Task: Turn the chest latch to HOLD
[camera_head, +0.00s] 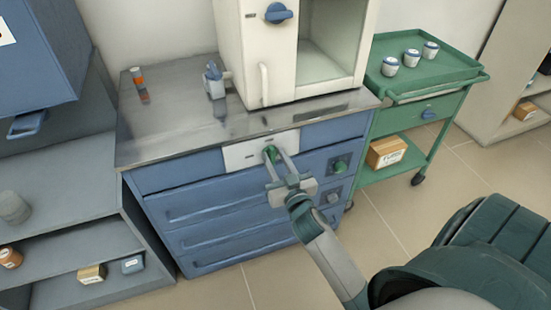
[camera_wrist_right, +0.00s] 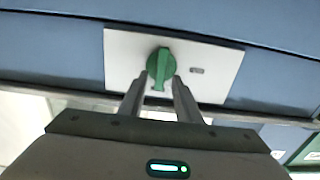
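The chest latch (camera_head: 271,153) is a green knob on a white plate (camera_head: 242,156) at the top front of the blue drawer chest. In the right wrist view the latch (camera_wrist_right: 161,64) has a raised grip bar standing close to upright, leaning slightly. A small dark label (camera_wrist_right: 197,70) sits on the plate to its right, too small to read. My right gripper (camera_head: 276,157) reaches the plate from the front. Its fingertips (camera_wrist_right: 160,78) are apart, one on each side of the grip bar's lower part, with gaps showing. My left gripper is out of view.
A cream furnace (camera_head: 254,70) stands on the chest's metal top (camera_head: 180,120). A second green knob (camera_head: 340,167) is on the chest's right front. A green cart (camera_head: 440,80) with three cups stands at the right. Grey shelves (camera_head: 60,220) stand at the left.

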